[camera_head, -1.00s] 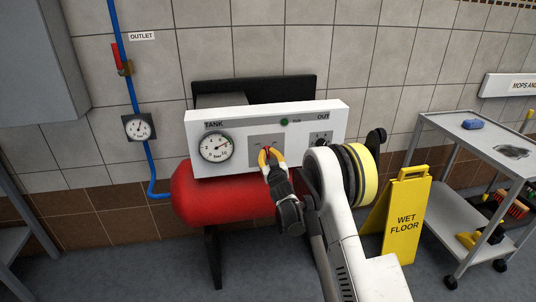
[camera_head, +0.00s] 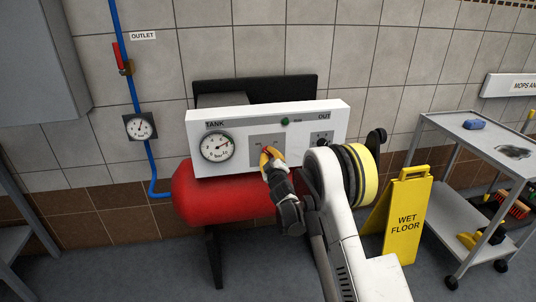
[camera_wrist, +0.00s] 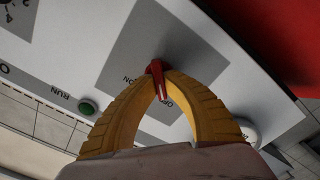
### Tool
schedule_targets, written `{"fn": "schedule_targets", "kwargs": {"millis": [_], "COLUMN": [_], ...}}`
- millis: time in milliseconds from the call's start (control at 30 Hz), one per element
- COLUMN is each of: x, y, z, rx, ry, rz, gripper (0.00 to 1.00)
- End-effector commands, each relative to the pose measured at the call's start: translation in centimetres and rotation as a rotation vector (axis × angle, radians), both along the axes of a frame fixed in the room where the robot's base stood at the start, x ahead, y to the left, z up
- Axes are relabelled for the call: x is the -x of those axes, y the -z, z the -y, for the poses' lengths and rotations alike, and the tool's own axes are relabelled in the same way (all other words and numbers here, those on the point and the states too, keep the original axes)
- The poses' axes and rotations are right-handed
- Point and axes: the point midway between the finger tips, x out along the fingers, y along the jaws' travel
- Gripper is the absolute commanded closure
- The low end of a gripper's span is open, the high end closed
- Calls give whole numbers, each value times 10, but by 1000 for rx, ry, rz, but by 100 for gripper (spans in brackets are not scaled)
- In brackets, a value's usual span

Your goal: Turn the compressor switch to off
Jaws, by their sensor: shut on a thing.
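The compressor switch (camera_wrist: 155,72) is a small red lever on a grey plate (camera_wrist: 130,50) of the white panel (camera_head: 170,118). In the wrist view, ON and OFF lettering shows upside down beside it. My gripper (camera_wrist: 158,80) has its yellow fingers shut on the lever, one on each side. In the head view, my gripper (camera_head: 266,152) is at the middle of the panel. Its fingertips cover part of the lever, so the exact lever setting is hard to tell there.
A tank gauge (camera_head: 216,147) sits left of the switch and a green RUN lamp (camera_head: 285,121) above it. A red tank (camera_head: 205,198) lies below the panel. A yellow wet floor sign (camera_head: 408,215) and a grey trolley (camera_head: 450,135) stand at the right.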

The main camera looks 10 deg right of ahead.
Motion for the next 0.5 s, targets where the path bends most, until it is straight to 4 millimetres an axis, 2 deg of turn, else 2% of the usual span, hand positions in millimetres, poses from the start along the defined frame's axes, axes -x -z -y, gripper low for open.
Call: {"fn": "schedule_targets", "kwargs": {"millis": [433, 500], "x": [0, 0], "y": [0, 0], "z": [0, 0], "rx": [10, 10], "ry": [0, 0], "rz": [0, 0], "gripper": [100, 74]}}
